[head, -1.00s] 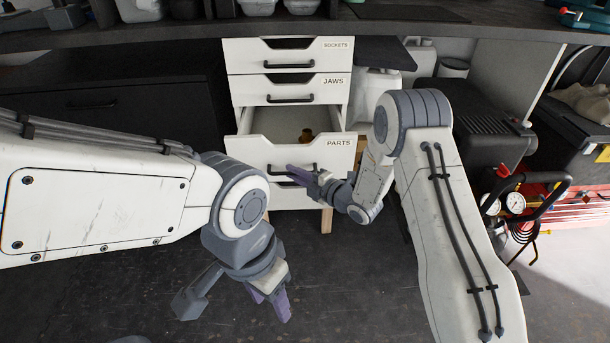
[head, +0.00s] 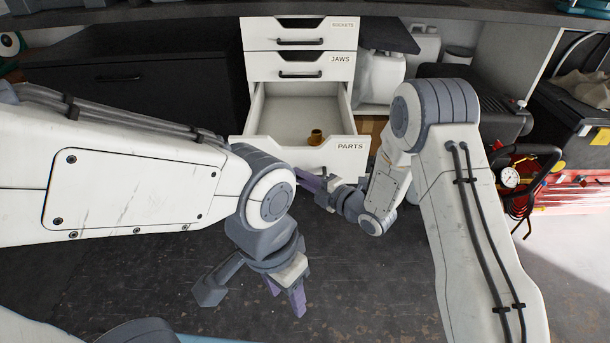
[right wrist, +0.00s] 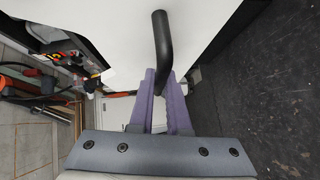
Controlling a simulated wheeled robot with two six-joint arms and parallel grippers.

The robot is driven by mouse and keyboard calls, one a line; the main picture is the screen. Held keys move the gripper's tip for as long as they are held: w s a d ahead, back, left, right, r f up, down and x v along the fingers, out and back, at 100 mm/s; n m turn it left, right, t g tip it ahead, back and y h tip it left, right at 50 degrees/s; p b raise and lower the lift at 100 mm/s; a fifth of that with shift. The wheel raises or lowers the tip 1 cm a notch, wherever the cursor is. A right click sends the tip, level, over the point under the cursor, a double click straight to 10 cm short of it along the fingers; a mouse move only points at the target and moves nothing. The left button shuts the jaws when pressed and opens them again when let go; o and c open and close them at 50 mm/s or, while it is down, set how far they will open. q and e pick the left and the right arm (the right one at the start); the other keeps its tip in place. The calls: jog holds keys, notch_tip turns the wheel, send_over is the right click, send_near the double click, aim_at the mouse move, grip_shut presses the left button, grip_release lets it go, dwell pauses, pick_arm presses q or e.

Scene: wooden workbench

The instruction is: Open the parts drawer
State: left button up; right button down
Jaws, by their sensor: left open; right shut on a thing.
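The parts drawer (head: 258,145) is the white drawer labelled PARTS, and it stands well out from its cabinet in the head view. A small brass-coloured part (head: 316,137) sits inside it. My right gripper (head: 318,183) is at the drawer front. In the right wrist view its purple fingers (right wrist: 164,105) are shut on the black drawer handle (right wrist: 162,45). In the head view the handle is mostly hidden by my arms. My left gripper (head: 287,298) hangs open and empty over the dark floor, in front of the drawer and below it.
The JAWS drawer (head: 262,68) and SOCKETS drawer (head: 262,32) above are closed. A dark cabinet (head: 150,90) stands to the left. White jugs (head: 380,78) stand right of the drawers. A red-framed machine with a gauge (head: 510,178) is at the far right.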

jog(key=shift+d, duration=0.15)
jog(key=c, duration=0.9)
grip_release()
jog(key=shift+w, duration=0.1)
jog(key=p+v, duration=0.1)
jog(key=v, duration=0.9)
jog(key=shift+d+p, duration=0.2)
jog(key=shift+p, duration=0.1)
